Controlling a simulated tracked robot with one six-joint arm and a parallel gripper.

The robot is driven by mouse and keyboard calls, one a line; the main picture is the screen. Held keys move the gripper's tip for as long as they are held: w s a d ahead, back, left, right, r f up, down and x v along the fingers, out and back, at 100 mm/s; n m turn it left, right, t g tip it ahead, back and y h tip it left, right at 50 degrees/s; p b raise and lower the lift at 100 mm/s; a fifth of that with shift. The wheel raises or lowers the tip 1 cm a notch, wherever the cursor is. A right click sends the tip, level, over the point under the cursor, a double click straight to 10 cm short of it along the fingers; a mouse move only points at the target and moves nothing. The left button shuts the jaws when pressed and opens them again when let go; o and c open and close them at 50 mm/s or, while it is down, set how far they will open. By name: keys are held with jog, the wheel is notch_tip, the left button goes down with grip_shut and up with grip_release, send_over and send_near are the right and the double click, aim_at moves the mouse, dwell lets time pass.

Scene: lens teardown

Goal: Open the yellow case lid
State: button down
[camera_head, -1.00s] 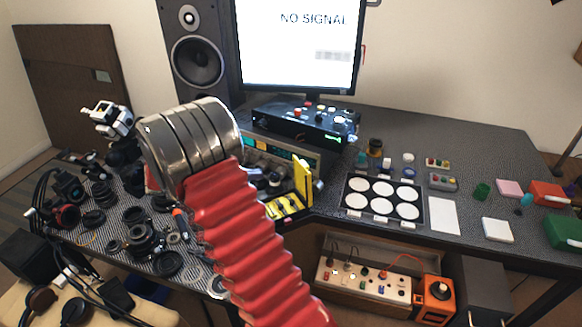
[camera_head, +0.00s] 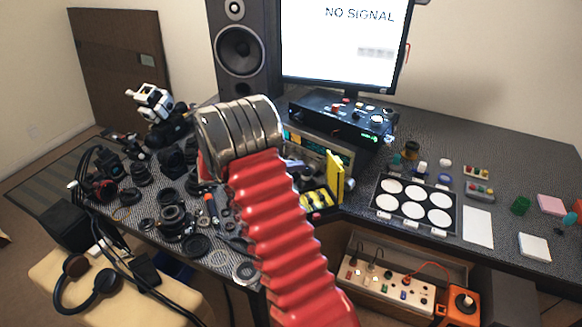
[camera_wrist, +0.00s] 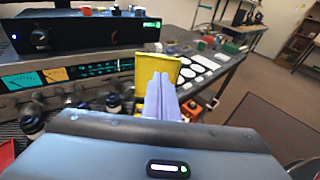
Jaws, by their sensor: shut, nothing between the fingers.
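The yellow case (camera_head: 318,204) sits on the desk just right of my red arm, its yellow tray with dark items showing. Its lid (camera_head: 336,177) stands upright, raised from the case. In the wrist view the lid (camera_wrist: 150,66) rises directly beyond my gripper (camera_wrist: 163,80), whose pale fingers are together and empty. The fingers overlap the lower right of the lid in the picture; I cannot tell if they touch it. In the head view my arm hides the gripper and part of the case's surroundings.
A black amplifier (camera_head: 341,119) and a silver receiver (camera_wrist: 62,82) stand behind the case. Camera lenses and parts (camera_head: 172,215) crowd the desk on the left. A tray with white discs (camera_head: 384,207) lies to the right. An open drawer (camera_head: 385,292) is below.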

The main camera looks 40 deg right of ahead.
send_near(334, 161)
jog(key=x, duration=0.4)
jog(key=shift+s+d+f, duration=0.2)
jog(key=shift+s+d, duration=0.1)
jog(key=shift+s, duration=0.05)
jog(key=shift+x, duration=0.85)
jog(key=shift+r, duration=0.25)
jog(key=shift+w, duration=0.15)
